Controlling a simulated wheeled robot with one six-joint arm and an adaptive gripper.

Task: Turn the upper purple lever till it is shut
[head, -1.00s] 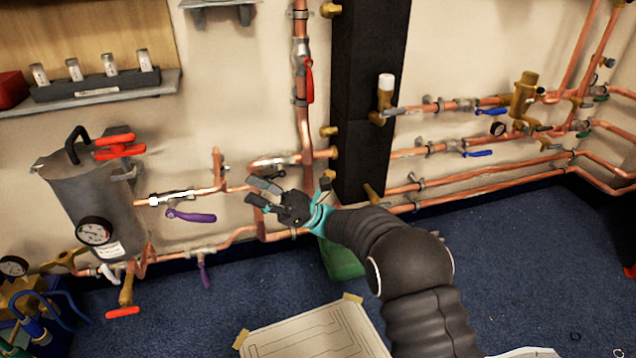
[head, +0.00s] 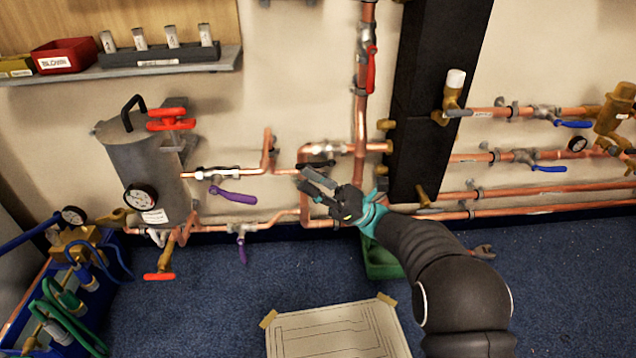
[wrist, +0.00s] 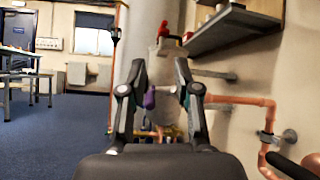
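The upper purple lever (head: 232,196) sits on a valve in the copper pipe right of the grey tank. It points right along the pipe and droops slightly. A lower purple lever (head: 241,247) hangs downward from the bottom pipe. My gripper (head: 306,182) is open and empty, to the right of the upper lever and apart from it, in front of the copper pipes. In the wrist view a purple lever (wrist: 150,98) shows between the open fingers (wrist: 158,82), farther off; its valve is partly hidden.
The grey tank (head: 148,170) with red handles (head: 170,118) stands left of the levers. A shelf (head: 150,68) with a red bin is above. A black column (head: 430,110) stands right of my gripper. A white sheet (head: 340,328) lies on the blue floor.

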